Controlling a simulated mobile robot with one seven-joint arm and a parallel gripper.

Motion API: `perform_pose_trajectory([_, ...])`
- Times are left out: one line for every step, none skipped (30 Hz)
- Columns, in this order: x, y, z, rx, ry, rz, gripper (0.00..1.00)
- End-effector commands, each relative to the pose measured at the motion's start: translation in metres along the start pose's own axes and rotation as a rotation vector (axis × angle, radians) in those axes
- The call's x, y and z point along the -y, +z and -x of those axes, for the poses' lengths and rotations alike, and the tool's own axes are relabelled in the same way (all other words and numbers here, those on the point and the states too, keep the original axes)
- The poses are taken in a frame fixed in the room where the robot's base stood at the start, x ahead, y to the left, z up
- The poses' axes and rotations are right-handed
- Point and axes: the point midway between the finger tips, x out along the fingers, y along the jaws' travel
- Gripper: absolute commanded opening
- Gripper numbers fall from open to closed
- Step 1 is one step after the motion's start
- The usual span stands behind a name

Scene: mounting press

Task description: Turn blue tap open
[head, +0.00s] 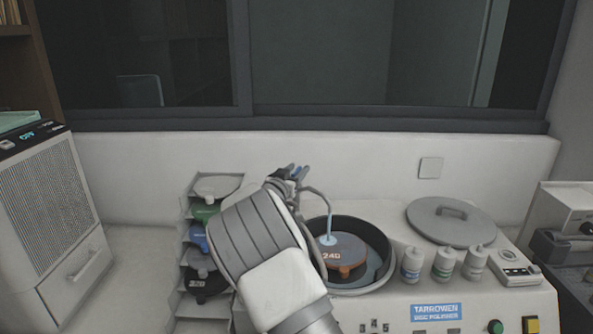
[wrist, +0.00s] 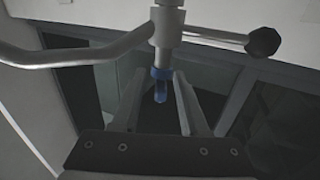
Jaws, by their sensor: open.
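The blue tap is a blue collar with a short lever (wrist: 160,91) on an upright grey pipe. In the wrist view it sits between the two fingers of my gripper (wrist: 159,78), with a visible gap on each side. My gripper is open around it. In the head view my gripper (head: 286,172) is at the top of the pipe behind my arm, and only a bit of blue shows there. A curved grey spout (head: 318,194) reaches over the polisher bowl (head: 377,236). A pale blue stream (head: 329,226) runs from the spout onto the disc marked 240 (head: 344,250).
A disc rack (head: 188,262) stands left of my arm. A round grey lid (head: 450,222) and several bottles (head: 443,264) are right of the bowl. In the wrist view a side rod with a black knob (wrist: 262,42) sticks out right of the pipe.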

Motion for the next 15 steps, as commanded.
perform_pose_trajectory([0.0000,0.0001,0.0000,0.000,0.000,0.000,0.44])
perform_pose_trajectory([0.0000,0.0001,0.0001,0.000,0.000,0.000,0.44])
perform_pose_trajectory([0.0000,0.0001,0.0001,0.000,0.000,0.000,0.44])
perform_pose_trajectory([0.0000,0.0001,0.0002,0.000,0.000,0.000,0.44])
perform_pose_trajectory([0.0000,0.0001,0.0002,0.000,0.000,0.000,0.38])
perform_pose_trajectory([0.0000,0.0001,0.0003,0.000,0.000,0.000,0.31])
perform_pose_trajectory([0.0000,0.0001,0.0003,0.000,0.000,0.000,0.26])
perform_pose_trajectory([0.0000,0.0000,0.0004,0.000,0.000,0.000,0.20])
perform_pose_trajectory([0.0000,0.0000,0.0004,0.000,0.000,0.000,0.13])
perform_pose_trajectory([0.0001,0.0000,0.0004,0.000,0.000,0.000,0.08])
perform_pose_trajectory([0.0001,0.0000,0.0004,0.000,0.000,0.000,0.02])
perform_pose_trajectory([0.0001,0.0000,0.0005,0.000,0.000,-0.001,0.00])
perform_pose_trajectory([0.0001,0.0000,0.0005,0.000,0.000,-0.001,0.00])
perform_pose_trajectory([0.0000,0.0000,0.0005,0.000,0.000,-0.001,0.00])
perform_pose_trajectory([0.0001,0.0000,0.0005,0.000,0.000,-0.001,0.00])
